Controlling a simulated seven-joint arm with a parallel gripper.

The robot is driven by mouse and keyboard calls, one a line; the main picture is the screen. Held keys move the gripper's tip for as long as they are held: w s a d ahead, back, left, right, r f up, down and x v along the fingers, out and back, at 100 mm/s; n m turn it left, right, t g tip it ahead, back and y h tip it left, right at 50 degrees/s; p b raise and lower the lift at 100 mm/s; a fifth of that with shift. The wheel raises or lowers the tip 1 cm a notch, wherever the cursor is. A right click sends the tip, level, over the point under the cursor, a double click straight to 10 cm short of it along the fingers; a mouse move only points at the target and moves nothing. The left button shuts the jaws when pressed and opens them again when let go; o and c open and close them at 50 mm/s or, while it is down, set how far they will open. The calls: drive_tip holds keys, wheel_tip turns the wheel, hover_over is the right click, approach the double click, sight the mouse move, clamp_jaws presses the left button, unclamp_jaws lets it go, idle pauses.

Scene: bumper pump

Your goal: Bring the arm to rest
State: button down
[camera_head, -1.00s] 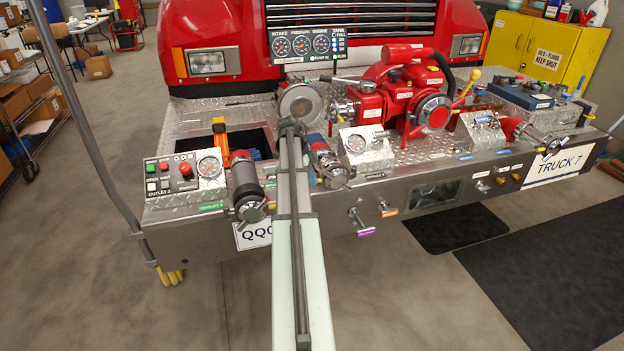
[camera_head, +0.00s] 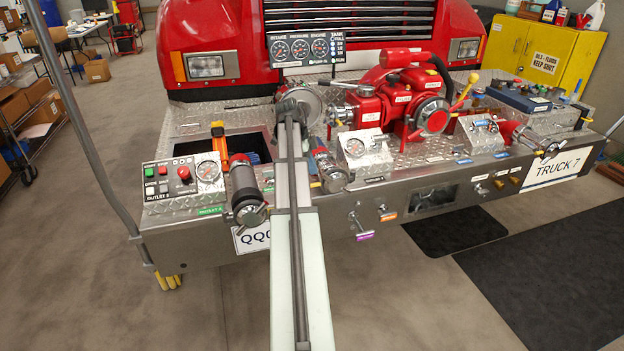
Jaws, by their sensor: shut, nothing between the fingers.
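My arm (camera_head: 297,250) reaches from the bottom edge up over the truck's front bumper. Its far end lies by a rounded grey metal part (camera_head: 301,104) below the gauge panel; I cannot tell whether that part is mine. My gripper's fingers cannot be made out, and nothing held is visible. The arm covers part of the bumper deck and the number plate (camera_head: 253,239). To its left are the outlet control panel (camera_head: 184,178) and a dark cylindrical outlet (camera_head: 245,190). To its right is a silver-capped outlet (camera_head: 328,168).
A grey pole (camera_head: 92,130) rises at the left. A yellow cabinet (camera_head: 545,50) stands at the back right. The floor before the bumper is clear, with dark mats (camera_head: 550,280) at the right.

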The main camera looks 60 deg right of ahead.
drive_tip(key=s+a+f+n+t+y, duration=0.1)
drive_tip(key=s+a+f+n, duration=0.15)
drive_tip(key=a+n, duration=1.15)
drive_tip(key=w+a+f+n+g+y, duration=0.1)
drive_tip(key=w+a+f+n, duration=0.25)
drive_tip(key=a+f, duration=1.05)
drive_tip(key=w+a+f+n, duration=0.3)
drive_tip(key=w+a+f, duration=0.1)
drive_tip(key=a+f, duration=1)
drive_tip(key=s+a+f+n+g, duration=0.1)
drive_tip(key=s+a+f+n, duration=0.2)
drive_tip(key=a+f, duration=0.35)
drive_tip(key=s+a+f+n, duration=0.3)
drive_tip(key=a+f, duration=0.3)
drive_tip(key=a, duration=0.1)
drive_tip(key=s+a+f+n+g, duration=0.1)
drive_tip(key=s+a+f+n, duration=0.1)
drive_tip(key=s+a+f, duration=0.2)
drive_tip(key=s+a+f+n, duration=0.3)
drive_tip(key=s+a+f, duration=0.1)
drive_tip(key=s, duration=0.5)
drive_tip(key=shift+s+a+f+g+h, duration=0.15)
drive_tip(key=shift+a+f+g+h, duration=0.2)
drive_tip(key=shift+a, duration=0.55)
